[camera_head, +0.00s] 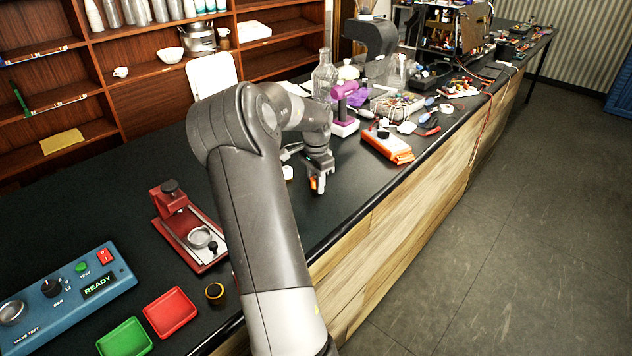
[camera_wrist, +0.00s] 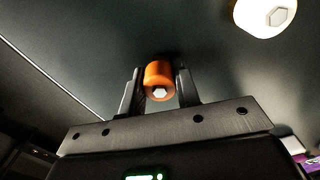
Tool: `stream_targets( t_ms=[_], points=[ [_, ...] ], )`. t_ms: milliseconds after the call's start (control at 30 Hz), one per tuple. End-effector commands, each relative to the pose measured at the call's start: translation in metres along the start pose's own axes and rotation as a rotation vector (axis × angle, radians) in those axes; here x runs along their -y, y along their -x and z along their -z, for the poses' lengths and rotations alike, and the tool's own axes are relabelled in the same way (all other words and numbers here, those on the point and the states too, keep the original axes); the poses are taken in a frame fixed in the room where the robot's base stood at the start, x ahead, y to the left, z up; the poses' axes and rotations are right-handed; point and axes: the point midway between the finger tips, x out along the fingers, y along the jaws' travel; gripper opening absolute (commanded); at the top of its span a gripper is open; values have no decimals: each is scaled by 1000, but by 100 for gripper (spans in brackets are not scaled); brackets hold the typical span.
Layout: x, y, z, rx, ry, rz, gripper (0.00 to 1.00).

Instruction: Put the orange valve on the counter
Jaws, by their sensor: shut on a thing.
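The orange valve (camera_wrist: 158,74) is a short cylinder with a pale hexagonal end, pinched between the two fingers of my gripper (camera_wrist: 160,88) in the wrist view. In the head view my gripper (camera_head: 319,188) points down over the black counter (camera_head: 110,222), and a bit of the orange valve (camera_head: 313,183) shows between its fingers. I cannot tell whether the valve touches the counter. A white valve-like piece (camera_wrist: 265,14) with a hexagonal end is apart from it in the wrist view; a small white piece (camera_head: 288,173) stands left of my gripper in the head view.
An orange-and-white box (camera_head: 387,146) and a purple-and-white device (camera_head: 345,115) stand beyond my gripper. A red press stand (camera_head: 188,232), a red tray (camera_head: 170,311), a green tray (camera_head: 125,339) and a blue test box (camera_head: 65,296) are at the near left. Counter around my gripper is fairly clear.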

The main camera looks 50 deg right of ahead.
Motion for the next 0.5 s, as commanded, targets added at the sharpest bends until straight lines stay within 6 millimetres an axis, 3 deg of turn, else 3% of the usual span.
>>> stream_targets(
  t_ms=[200,233,500],
  points=[
    [0,-3,0,0,-1,0,3],
    [0,-3,0,0,0,0,32],
    [0,-3,0,0,0,0,51]
  ],
)
